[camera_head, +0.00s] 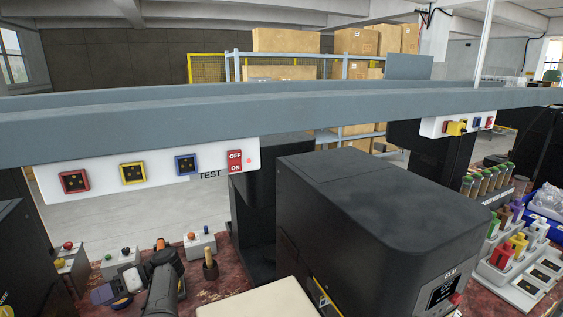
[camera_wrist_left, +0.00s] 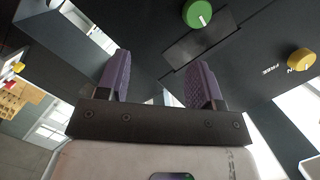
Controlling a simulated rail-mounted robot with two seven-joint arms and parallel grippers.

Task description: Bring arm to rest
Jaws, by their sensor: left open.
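Beyond the fingertips is a black machine face with a green knob (camera_wrist_left: 197,13) and a yellow knob (camera_wrist_left: 300,60). My right gripper is in neither view.
A large black machine (camera_head: 370,215) fills the middle right. Small button boxes (camera_head: 200,245) and a wooden-handled tool (camera_head: 210,264) stand near my left arm. A grey beam with a socket panel (camera_head: 150,170) crosses above.

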